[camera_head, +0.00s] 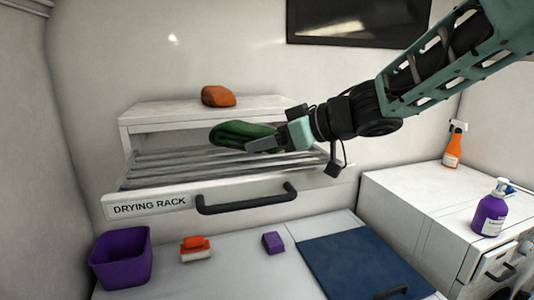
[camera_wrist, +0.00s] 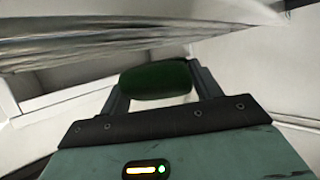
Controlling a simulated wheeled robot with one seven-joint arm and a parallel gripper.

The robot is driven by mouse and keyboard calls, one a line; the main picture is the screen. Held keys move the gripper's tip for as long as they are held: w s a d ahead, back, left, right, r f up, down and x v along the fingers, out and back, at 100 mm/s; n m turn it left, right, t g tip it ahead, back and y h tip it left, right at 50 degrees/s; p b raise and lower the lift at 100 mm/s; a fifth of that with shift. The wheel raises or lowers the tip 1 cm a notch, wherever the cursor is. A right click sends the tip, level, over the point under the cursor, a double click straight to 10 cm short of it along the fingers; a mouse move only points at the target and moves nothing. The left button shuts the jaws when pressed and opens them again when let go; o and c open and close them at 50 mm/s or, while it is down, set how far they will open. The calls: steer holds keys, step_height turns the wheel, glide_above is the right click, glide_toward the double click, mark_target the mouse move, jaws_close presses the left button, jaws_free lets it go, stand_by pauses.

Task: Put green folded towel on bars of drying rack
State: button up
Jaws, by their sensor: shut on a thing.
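The green folded towel (camera_head: 238,135) is held in my gripper (camera_head: 284,140), over the drying rack in the head view. It also shows between the two fingers in the wrist view (camera_wrist: 156,80). The drying rack is a pulled-out drawer with a labelled white front (camera_head: 150,206) and several grey bars (camera_head: 165,175). The bars also show at the upper left in the wrist view (camera_wrist: 90,42). The towel appears above the bars; whether it touches them I cannot tell. My gripper reaches in from the right and hides part of the rack's right side.
An orange folded towel (camera_head: 218,96) lies on the cabinet top above the rack. A black handle (camera_head: 247,200) juts from the rack front. Bottles stand right.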

mark_target(269, 154)
steer(key=shift+f, duration=1.35)
steer(key=shift+f, duration=0.2)
steer(key=o, duration=1)
steer(key=shift+r, duration=0.15)
steer(key=shift+d+r, duration=0.15)
steer(key=shift+d, duration=0.05)
steer(key=b+v, duration=0.1)
steer(key=v, duration=1)
steer(key=shift+s+d+r, duration=0.1)
steer(key=shift+s+d, duration=0.1)
steer(key=shift+d, duration=0.1)
